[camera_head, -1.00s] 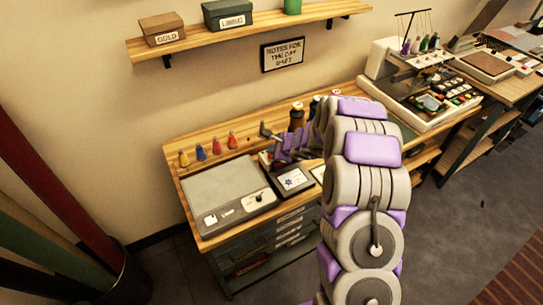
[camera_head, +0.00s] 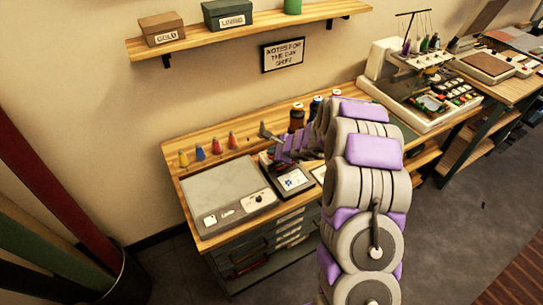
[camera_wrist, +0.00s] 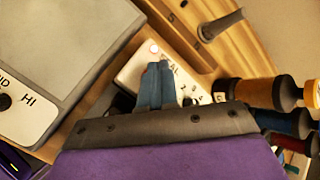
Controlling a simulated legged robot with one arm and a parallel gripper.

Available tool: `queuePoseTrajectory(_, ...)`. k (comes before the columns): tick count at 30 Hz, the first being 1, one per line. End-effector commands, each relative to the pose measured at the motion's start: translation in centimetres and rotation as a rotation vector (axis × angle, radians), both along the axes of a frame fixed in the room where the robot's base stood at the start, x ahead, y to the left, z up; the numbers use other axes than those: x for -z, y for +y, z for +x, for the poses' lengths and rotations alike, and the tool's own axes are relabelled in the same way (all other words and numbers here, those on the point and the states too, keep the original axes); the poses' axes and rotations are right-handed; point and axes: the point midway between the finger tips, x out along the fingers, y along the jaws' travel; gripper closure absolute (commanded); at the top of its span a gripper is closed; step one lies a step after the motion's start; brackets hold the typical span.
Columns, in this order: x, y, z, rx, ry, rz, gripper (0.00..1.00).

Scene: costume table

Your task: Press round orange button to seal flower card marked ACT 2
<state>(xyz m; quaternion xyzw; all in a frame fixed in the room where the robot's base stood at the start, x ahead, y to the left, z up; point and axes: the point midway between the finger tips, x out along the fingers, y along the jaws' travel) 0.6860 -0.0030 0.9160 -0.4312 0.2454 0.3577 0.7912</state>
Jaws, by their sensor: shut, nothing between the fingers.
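In the wrist view my gripper (camera_wrist: 158,68) shows two blue-grey fingers pressed together with nothing between them. They point at a white panel (camera_wrist: 135,68) with lettering that looks like "SEAL", partly covered by the fingers. In the head view a white card with a dark flower (camera_head: 293,180) lies in a black frame beside my arm. No "ACT 2" mark is readable.
A grey flat machine (camera_head: 230,190) with a knob is left of the card. A grey lever (camera_wrist: 220,25) stands beyond the panel. Thread spools (camera_wrist: 275,93) stand close on the right. Several small coloured cones (camera_head: 201,152) line the table's back. A shelf (camera_head: 245,30) hangs above.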

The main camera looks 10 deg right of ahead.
Motion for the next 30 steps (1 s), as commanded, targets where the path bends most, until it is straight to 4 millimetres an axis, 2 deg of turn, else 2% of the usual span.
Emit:
queuePoseTrajectory(13, 0.1, 0.0, 0.0, -0.001, 0.001, 0.000, 1.00)
queuePoseTrajectory(24, -1.5, 0.1, 0.0, -0.001, -0.001, 0.000, 1.00)
queuePoseTrajectory(30, -1.5, 0.1, 0.0, -0.001, 0.001, -0.001, 1.00)
